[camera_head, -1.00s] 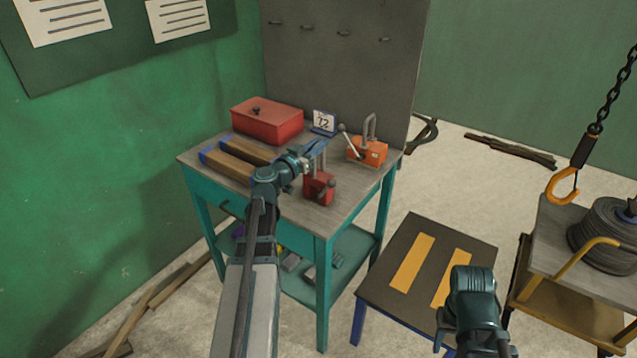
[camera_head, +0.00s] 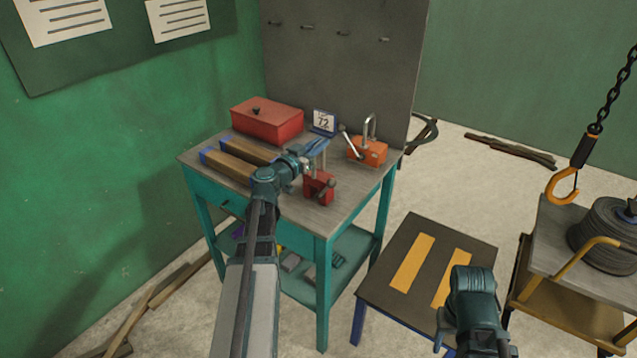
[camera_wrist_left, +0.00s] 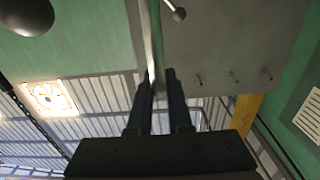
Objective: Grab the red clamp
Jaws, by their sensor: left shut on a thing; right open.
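The red clamp (camera_head: 318,188) stands upright on the near right part of the teal workbench (camera_head: 210,215), or very close above its top; I cannot tell which. It has a red block base, a grey upright and a dark-knobbed lever. My left gripper (camera_head: 318,147) reaches in from the left, with its fingers shut on the clamp's upper part. In the left wrist view, the dark fingers (camera_wrist_left: 159,78) are close together, with a pale bar and a knobbed rod (camera_wrist_left: 175,12) near their tips. Of my right arm only a teal link shows; its fingers are out of view.
An orange clamp (camera_head: 368,151) stands just right of my left gripper. A red box (camera_head: 267,121), a small number sign (camera_head: 324,122) and wooden bars (camera_head: 228,164) are also on the bench. A low striped table (camera_head: 428,232) and a hanging hook (camera_head: 564,187) are at right.

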